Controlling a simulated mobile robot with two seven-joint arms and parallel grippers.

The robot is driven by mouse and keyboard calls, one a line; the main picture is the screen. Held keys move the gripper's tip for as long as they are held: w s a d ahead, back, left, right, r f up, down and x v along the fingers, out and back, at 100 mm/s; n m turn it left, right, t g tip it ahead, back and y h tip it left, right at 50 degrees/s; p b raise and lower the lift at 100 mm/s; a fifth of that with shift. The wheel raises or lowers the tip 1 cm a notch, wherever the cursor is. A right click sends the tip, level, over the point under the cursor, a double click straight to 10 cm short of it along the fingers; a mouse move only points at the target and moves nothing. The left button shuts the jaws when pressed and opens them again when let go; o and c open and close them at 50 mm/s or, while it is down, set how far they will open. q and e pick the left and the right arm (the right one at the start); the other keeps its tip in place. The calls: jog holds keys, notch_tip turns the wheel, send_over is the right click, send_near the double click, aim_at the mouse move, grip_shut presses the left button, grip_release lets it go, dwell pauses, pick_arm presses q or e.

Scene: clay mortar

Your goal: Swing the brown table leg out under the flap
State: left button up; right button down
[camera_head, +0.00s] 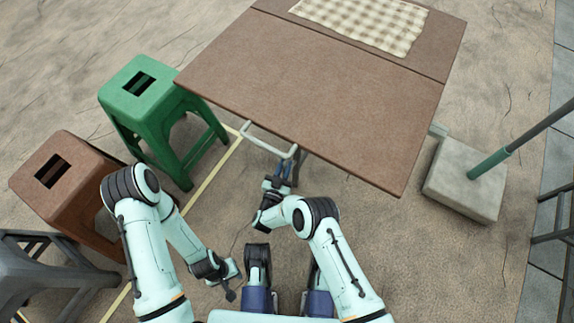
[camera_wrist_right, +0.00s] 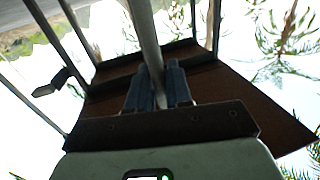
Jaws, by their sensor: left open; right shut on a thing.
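The brown table (camera_head: 445,40) has a flap (camera_head: 310,95) on its near side, past a dark seam. The flap looks level with the rest of the top. A pale tubular leg (camera_head: 262,143) shows below the flap's near edge; its upper part is hidden by the flap. My right gripper (camera_head: 286,166) is at the right end of this leg. In the right wrist view my right gripper (camera_wrist_right: 158,88) is shut around the pale tube (camera_wrist_right: 145,35), with the flap's brown underside (camera_wrist_right: 225,85) behind. My left gripper (camera_head: 231,286) is open and empty, low over the ground, away from the table.
A green stool (camera_head: 150,100) stands left of the flap. A brown stool (camera_head: 75,205) and a grey stool (camera_head: 50,270) are further left. A concrete block (camera_head: 450,185) with a green pole stands right of the table. A checked cloth (camera_head: 365,20) lies on the far tabletop.

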pick_arm(q)
jog(key=shift+w+a, duration=0.15)
pick_arm(e)
jog(key=shift+a, duration=0.2)
jog(key=c, duration=1.2)
grip_release()
